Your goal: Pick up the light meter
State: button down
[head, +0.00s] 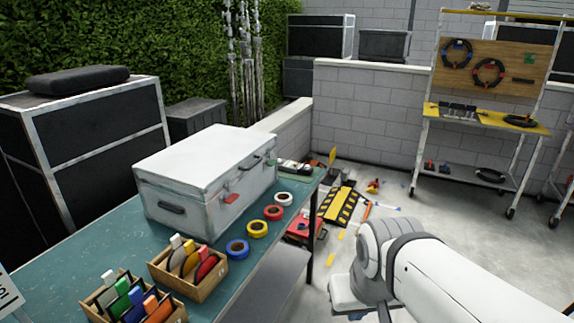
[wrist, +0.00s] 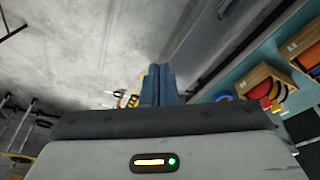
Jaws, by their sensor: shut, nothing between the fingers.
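I cannot make out the light meter for certain in either view. Some small white and dark items (head: 292,167) lie at the far end of the teal table (head: 75,233), behind the white case, too small to identify. My gripper shows in the wrist view with its two blue fingers (wrist: 157,72) together and nothing between them. It points out over the grey floor, beside the table edge. In the head view my white arm reaches in from the lower right, and the fingertips cannot be made out.
A white case (head: 205,175) stands on the table. Several tape rolls (head: 257,229) lie in front of it, near wooden boxes (head: 190,266) of coloured items. A yellow-black ramp (head: 340,205) and a red case (head: 302,229) are on the floor beyond. A wheeled rack (head: 485,115) stands at the back right.

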aim_at(286, 166)
jog(key=z, duration=0.4)
jog(key=k, duration=1.15)
jog(key=z, duration=0.8)
jog(key=i, duration=2.1)
jog(key=u, duration=0.15)
jog(key=i, duration=1.55)
jog(key=u, duration=1.2)
jog(key=i, duration=1.25)
jog(key=u, duration=0.95)
jog(key=i, duration=0.5)
jog(key=u, duration=0.35)
